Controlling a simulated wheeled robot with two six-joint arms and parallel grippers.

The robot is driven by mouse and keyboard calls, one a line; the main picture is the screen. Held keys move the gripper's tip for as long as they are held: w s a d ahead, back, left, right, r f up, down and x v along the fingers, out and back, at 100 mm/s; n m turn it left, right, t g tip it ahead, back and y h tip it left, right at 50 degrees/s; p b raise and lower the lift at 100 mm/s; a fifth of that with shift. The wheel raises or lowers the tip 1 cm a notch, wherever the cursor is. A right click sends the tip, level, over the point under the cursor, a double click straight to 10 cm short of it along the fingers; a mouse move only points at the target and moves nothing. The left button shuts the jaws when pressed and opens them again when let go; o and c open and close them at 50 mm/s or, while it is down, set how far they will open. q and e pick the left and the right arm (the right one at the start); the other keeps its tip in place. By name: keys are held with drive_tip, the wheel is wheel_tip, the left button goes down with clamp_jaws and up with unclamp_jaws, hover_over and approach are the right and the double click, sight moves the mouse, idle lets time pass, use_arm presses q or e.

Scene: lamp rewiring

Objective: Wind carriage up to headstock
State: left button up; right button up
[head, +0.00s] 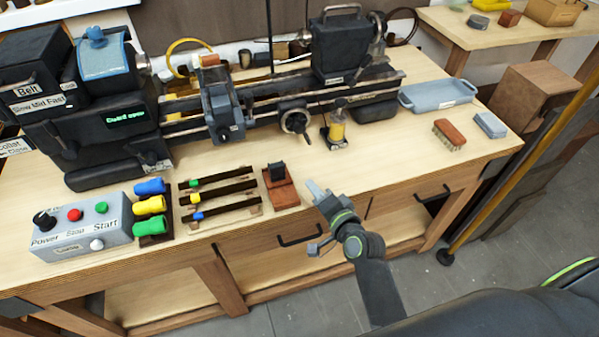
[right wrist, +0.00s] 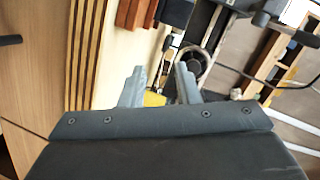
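The lathe headstock (head: 105,110) is the dark block at the left, with a green display on its front. The carriage (head: 222,112) is a dark block on the rails, just right of the headstock with a short gap between them. A handwheel (head: 296,122) with a crank handle is on the lathe front, right of the carriage. My right gripper (head: 314,218) is at the bench's front edge, below and apart from the handwheel. In the right wrist view its two fingers (right wrist: 160,85) stand apart with nothing held between them. My left gripper is not in view.
A red-brown block with a black top (head: 280,185), tool strips (head: 220,192) and a control box (head: 80,226) line the front. A brush (head: 449,134) and blue tray (head: 438,95) are at the right.

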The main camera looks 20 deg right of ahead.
sight(300, 128)
drive_tip(key=w+m, duration=0.1)
drive_tip(key=w+r+m+t+h, duration=0.1)
drive_tip(key=w+r+m+t, duration=0.1)
drive_tip(key=w+m, duration=0.1)
drive_tip(key=shift+a, duration=0.2)
drive_tip(key=shift+w+a+r+m+t+h, duration=0.1)
drive_tip(key=shift+w+r+m+t+h, duration=0.1)
drive_tip(key=shift+w+m+h, duration=0.25)
drive_tip(key=shift+w+a+r+m+t+h, duration=0.1)
drive_tip(key=shift+w+m+t+h, duration=0.15)
drive_tip(key=shift+m, duration=0.4)
drive_tip(key=shift+w+r+p, duration=0.1)
drive_tip(key=shift+w+p, duration=0.2)
drive_tip(key=shift+w, duration=0.25)
drive_tip(key=w+p, duration=0.1)
drive_tip(key=w, duration=0.3)
drive_tip(key=shift+w, duration=1.45)
drive_tip(key=shift+c, duration=0.3)
clamp_jaws()
